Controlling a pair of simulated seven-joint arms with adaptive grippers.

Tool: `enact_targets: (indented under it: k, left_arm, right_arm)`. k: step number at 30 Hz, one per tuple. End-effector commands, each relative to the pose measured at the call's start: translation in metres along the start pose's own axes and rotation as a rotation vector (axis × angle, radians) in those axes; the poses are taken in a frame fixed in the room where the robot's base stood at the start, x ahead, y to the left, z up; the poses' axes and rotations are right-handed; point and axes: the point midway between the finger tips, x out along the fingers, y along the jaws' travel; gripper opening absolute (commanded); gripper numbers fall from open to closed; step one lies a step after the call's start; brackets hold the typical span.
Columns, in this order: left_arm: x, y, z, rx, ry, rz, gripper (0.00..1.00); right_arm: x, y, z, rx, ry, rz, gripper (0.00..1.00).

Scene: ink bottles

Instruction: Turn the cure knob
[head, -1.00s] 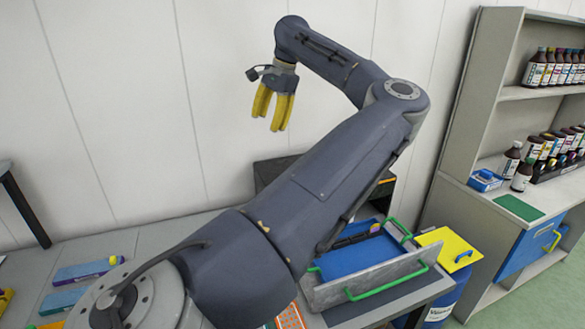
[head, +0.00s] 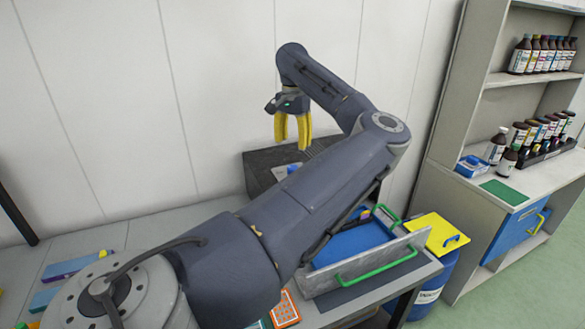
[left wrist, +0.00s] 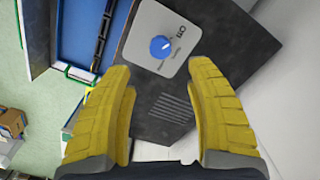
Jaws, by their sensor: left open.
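The cure knob is a round blue dial with a white pointer mark (left wrist: 161,46) on a light grey printed plate (left wrist: 181,22), set on a dark grey box (left wrist: 150,92) with vent slots. In the head view the box (head: 258,172) stands against the back wall, and the knob (head: 293,168) shows only in part above my arm. My left gripper (head: 292,144) has yellow fingers, open and empty, above the box. In the left wrist view the gripper (left wrist: 163,70) frames the vent side of the box, with the knob beyond and between the fingertips, apart from them. My right gripper is not in view.
A blue tray (head: 352,243) with green handles lies right of my arm, near a blue drum with a yellow lid (head: 432,232). A shelf (head: 470,150) with several bottles stands at the right. An orange device (head: 284,310) lies at the front. My arm hides much of the bench.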

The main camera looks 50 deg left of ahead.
Motion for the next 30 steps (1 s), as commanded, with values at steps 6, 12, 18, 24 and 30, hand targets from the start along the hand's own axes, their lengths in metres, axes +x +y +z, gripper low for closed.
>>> enact_targets:
  k: [6,12,18,24,30]
  left_arm:
    - [0.041,0.0,0.001,0.001,-0.003,-0.001,0.56]
    - [0.072,0.0,0.001,0.001,-0.002,-0.002,0.56]
    - [0.092,0.0,0.0,0.002,-0.001,-0.002,0.56]
    - [0.102,0.0,0.0,0.002,0.001,-0.001,0.56]
    - [0.103,0.0,0.0,0.002,0.001,-0.001,0.56]
  right_arm:
    - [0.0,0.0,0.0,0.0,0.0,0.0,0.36]
    - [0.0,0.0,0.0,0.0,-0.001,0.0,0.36]
    - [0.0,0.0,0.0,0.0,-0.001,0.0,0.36]
    - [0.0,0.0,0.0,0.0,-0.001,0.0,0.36]
    - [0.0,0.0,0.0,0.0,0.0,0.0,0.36]
